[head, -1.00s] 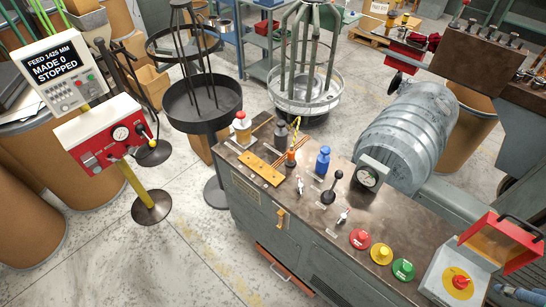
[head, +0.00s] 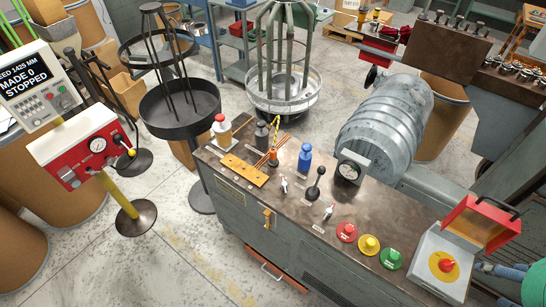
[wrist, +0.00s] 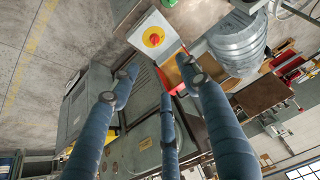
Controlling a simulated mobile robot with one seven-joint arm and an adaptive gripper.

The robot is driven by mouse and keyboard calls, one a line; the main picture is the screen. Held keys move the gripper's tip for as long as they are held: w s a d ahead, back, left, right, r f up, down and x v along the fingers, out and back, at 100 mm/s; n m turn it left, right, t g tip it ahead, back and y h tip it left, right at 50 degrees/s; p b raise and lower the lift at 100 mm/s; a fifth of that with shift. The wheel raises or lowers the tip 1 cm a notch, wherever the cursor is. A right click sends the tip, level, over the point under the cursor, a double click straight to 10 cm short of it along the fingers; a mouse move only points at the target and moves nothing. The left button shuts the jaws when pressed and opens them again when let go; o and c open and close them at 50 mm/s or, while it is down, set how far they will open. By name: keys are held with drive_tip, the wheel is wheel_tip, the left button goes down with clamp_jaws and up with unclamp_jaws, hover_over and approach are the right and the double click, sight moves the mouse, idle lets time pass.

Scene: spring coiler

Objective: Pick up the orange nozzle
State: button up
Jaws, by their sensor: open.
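A small orange piece (head: 273,156), which looks like the orange nozzle, stands upright on the bench top (head: 330,228), with a thin yellow striped part above it. It stands left of a blue bottle (head: 305,158) and beside thin copper-coloured rods. My gripper (head: 489,268) shows partly at the lower right edge of the head view, far from the orange piece, past the right end of the bench. In the wrist view my gripper (wrist: 162,78) has its blue fingers spread apart with nothing between them. I cannot make out the orange piece in the wrist view.
Near the orange piece are a red-capped bottle (head: 221,130), a dark bottle (head: 262,136) and a flat orange-yellow block (head: 244,170). A black-knobbed lever (head: 317,182), coloured buttons (head: 369,245) and a control box (head: 443,263) with an open red lid lie along the bench. A large grey motor-like housing (head: 385,130) rises behind.

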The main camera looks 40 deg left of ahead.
drive_tip(key=shift+w+r, duration=0.1)
drive_tip(key=w+a+r+g+y+p, duration=0.1)
drive_tip(key=w+a+r+p, duration=0.2)
drive_tip(key=w+a, duration=0.4)
drive_tip(key=w+a+r+g+p, duration=0.1)
drive_tip(key=w+a+r+p, duration=0.25)
drive_tip(key=w, duration=0.45)
drive_tip(key=w+a+f+n+g+p, duration=0.1)
drive_tip(key=w+a+f+p, duration=0.1)
drive_tip(key=w+a, duration=0.55)
drive_tip(key=w+a+f+n+p, duration=0.15)
drive_tip(key=w+a, duration=0.25)
drive_tip(key=a, duration=0.7)
drive_tip(key=w+a+f+g+p, duration=0.1)
drive_tip(key=a+f+p, duration=0.3)
drive_tip(key=a, duration=0.6)
drive_tip(key=w+a+f+g+p, duration=0.1)
drive_tip(key=w+a+f+p, duration=0.1)
drive_tip(key=a+f, duration=0.6)
drive_tip(key=s+a+f+p, duration=0.1)
drive_tip(key=s+a+f, duration=0.2)
drive_tip(key=a+f, duration=0.3)
drive_tip(key=s+a+f+h+p, duration=0.1)
drive_tip(key=s+a+f+p, duration=0.1)
drive_tip(key=a+f, duration=0.5)
drive_tip(key=s+a, duration=0.1)
drive_tip(key=a, duration=0.4)
drive_tip(key=shift+f+g, duration=0.15)
drive_tip(key=shift+g, duration=0.15)
